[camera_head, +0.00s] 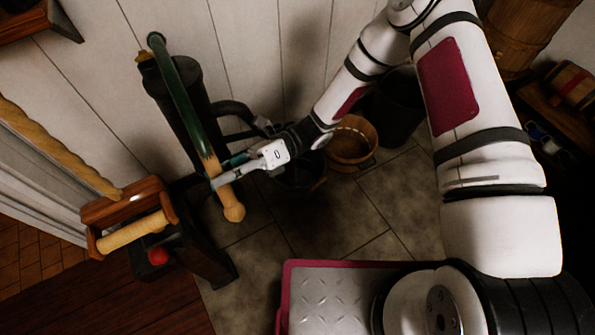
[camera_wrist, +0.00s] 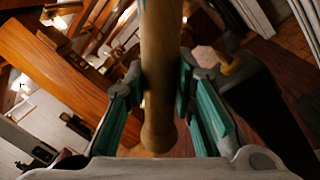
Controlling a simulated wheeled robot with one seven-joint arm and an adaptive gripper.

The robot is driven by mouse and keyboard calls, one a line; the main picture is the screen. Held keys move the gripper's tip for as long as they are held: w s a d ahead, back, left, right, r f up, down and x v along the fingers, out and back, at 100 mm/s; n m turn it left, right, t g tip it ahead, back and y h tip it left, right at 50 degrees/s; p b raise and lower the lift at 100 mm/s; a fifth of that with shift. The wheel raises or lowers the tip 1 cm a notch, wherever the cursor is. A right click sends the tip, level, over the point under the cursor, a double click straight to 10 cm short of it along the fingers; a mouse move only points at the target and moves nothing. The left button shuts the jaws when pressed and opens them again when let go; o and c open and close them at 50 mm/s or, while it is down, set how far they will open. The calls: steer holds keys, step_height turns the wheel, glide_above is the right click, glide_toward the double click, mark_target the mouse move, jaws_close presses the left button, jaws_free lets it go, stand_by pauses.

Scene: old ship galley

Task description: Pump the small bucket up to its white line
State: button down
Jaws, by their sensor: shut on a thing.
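The pump has a dark upright body (camera_head: 180,100) and a long green lever (camera_head: 185,95) ending in a wooden grip (camera_head: 230,203). My gripper (camera_head: 222,176) is shut on the wooden grip, which points down. In the wrist view the grip (camera_wrist: 160,60) passes between the teal fingers. A small wooden bucket (camera_head: 362,160) stands on the tiles right of the pump, with a pale dashed line inside its wall. A dark vessel (camera_head: 310,187) sits under my wrist, partly hidden. The pump's spout end and any water are hidden or too dark to tell.
A wooden stand with a roller (camera_head: 135,232) and a red ball (camera_head: 158,256) is left of the grip. A dark bin (camera_head: 397,108) is behind the wooden bucket. A large barrel (camera_head: 525,35) stands at the upper right. Tiled floor (camera_head: 345,215) is clear in front.

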step_height(320, 180, down, 7)
steer(key=w+a+n+b, duration=0.1)
steer(key=w+n+b, duration=0.2)
steer(key=b, duration=0.1)
steer(key=shift+a+h+b, duration=0.3)
steer(key=shift+a+b, duration=0.05)
steer(key=shift+b, duration=0.05)
steer(key=shift+s+r, duration=0.1)
steer(key=shift+s, duration=0.05)
steer(key=s+r+m+p, duration=0.1)
steer(key=r+p, duration=0.1)
steer(key=r, duration=0.1)
steer(key=s+d+r+m+p, duration=0.1)
steer(key=r+p, duration=0.2)
steer(key=s+d+r+m+p, duration=0.1)
steer(key=r+m+p, duration=0.1)
steer(key=shift+s+r+y, duration=0.15)
steer(key=shift+r+y, duration=0.25)
steer(key=shift+p, duration=0.3)
steer(key=r+m+p, duration=0.1)
steer(key=r, duration=0.2)
steer(key=r+m+p, duration=0.1)
steer(key=r+p, duration=0.1)
steer(key=r, duration=0.1)
steer(key=r+m+p, duration=0.2)
steer(key=r, duration=0.1)
steer(key=shift+s+d+r+t+y, duration=0.15)
steer(key=shift+s+d+t+y, duration=0.05)
steer(key=shift+s+t+y, duration=0.1)
